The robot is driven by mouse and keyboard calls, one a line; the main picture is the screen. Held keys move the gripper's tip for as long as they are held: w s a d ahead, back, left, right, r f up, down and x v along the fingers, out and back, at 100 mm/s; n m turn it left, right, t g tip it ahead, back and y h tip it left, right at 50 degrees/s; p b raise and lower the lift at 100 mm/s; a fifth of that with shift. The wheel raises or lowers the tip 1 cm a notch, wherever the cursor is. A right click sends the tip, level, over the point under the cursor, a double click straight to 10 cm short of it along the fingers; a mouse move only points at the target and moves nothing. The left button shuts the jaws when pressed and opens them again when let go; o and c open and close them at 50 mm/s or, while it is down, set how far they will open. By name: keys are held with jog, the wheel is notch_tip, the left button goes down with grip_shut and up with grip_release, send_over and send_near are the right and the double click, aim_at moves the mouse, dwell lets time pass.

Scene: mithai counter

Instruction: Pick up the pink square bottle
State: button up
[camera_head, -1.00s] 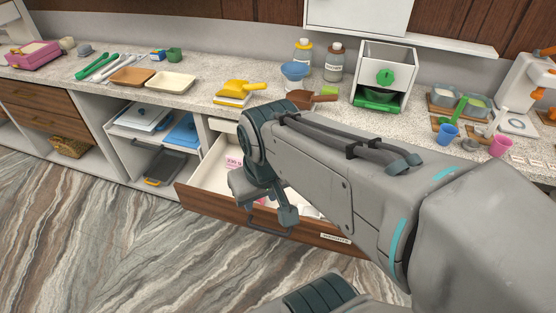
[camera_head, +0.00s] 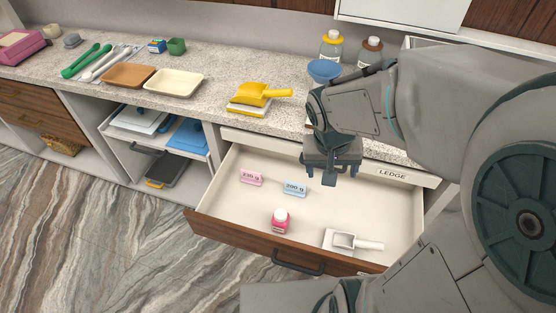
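The pink square bottle (camera_head: 280,222) with a white cap stands in the open drawer (camera_head: 229,209), near its front wall. My gripper (camera_head: 333,178) hangs over the right part of the drawer, behind and to the right of the bottle and apart from it. Its fingers point down and look spread, with nothing seen between them.
A pink label card (camera_head: 251,178) and a blue label card (camera_head: 294,189) lie in the drawer behind the bottle. A white scoop (camera_head: 345,241) lies at its front right. The counter above holds a yellow scoop (camera_head: 262,93) and trays.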

jog(key=w+a+f+m+g+b, duration=0.1)
jog(key=w+a+f, duration=0.25)
jog(key=f, duration=0.55)
jog(key=m+y+b, duration=0.1)
jog(key=y, duration=0.1)
send_near(282, 212)
jog(key=shift+g, duration=0.4)
jog(key=f, duration=0.2)
jog(key=f+b, duration=0.1)
jog(key=f, duration=0.4)
jog(key=shift+w+f+b, duration=0.3)
jog(key=shift+f+b, duration=0.05)
jog(key=shift+s+a+f+b, duration=0.15)
jog(key=shift+f+b, duration=0.05)
jog(key=shift+f, duration=1.2)
jog(key=shift+s+a+f+b, duration=0.1)
jog(key=shift+f+b, duration=0.1)
jog(key=shift+f, duration=1.25)
jog(key=c, duration=1.2)
